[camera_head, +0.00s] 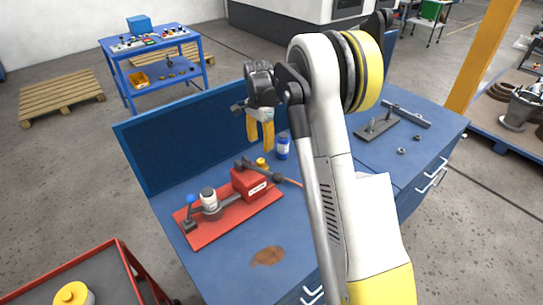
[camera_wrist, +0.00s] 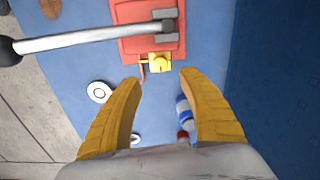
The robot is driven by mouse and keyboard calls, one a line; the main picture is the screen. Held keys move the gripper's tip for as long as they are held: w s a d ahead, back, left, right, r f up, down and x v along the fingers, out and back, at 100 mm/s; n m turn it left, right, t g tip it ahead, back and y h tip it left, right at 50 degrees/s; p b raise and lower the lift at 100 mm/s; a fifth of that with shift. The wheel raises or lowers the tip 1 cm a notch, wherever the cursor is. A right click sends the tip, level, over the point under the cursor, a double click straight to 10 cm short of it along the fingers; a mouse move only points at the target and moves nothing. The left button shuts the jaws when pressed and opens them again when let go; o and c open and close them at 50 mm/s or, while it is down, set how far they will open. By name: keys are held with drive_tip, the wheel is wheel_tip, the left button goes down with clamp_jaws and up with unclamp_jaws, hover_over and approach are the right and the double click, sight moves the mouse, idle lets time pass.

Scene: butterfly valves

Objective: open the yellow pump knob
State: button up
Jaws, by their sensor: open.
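The yellow pump knob (camera_wrist: 160,62) sits at the end of the red pump block (camera_wrist: 146,12) in the wrist view. It lies just beyond and between my fingertips, with a gap and no visible contact. In the head view the knob (camera_head: 260,161) is a small yellow spot beside the red block (camera_head: 249,182), below my fingers. My gripper (camera_head: 260,146) points down over the blue bench with its yellow fingers apart. In the wrist view my gripper (camera_wrist: 160,77) is open and empty.
A metal lever with a black ball end (camera_wrist: 85,38) reaches across the pump. A blue and white can (camera_head: 282,147) stands close right of the knob. A blue back panel (camera_head: 190,150) rises behind the bench. The red base plate (camera_head: 230,217) carries other fittings.

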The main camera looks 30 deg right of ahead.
sight(261, 161)
wheel_tip(261, 161, down, 9)
drive_tip(key=shift+r+b, duration=0.1)
drive_tip(key=shift+b, duration=0.45)
clamp_jaws()
